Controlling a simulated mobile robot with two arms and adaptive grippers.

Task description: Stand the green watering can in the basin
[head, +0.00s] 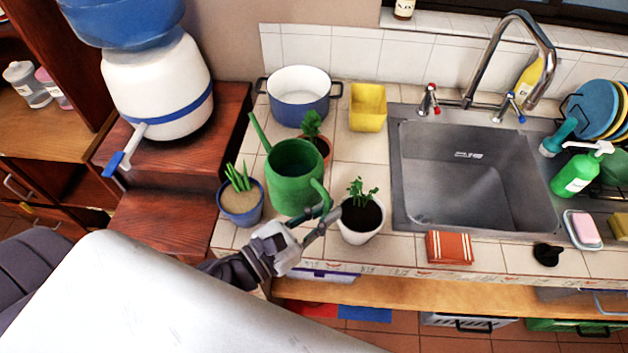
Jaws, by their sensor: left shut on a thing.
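The green watering can (292,178) is upright over the tiled counter, left of the sink, with its spout toward the back left and its handle toward me. I cannot tell whether its base touches the tiles. My left gripper (322,220) is shut on the can's handle at its front right side. The basin (474,180) is a grey metal sink set in the counter to the right, and it looks empty. My right gripper does not show.
Close around the can stand a blue-potted plant (241,203), a white-potted plant (361,217) and a brown-potted plant (313,135). A blue pot (299,94) and yellow container (368,107) are behind. The faucet (513,60) arches over the basin's back edge.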

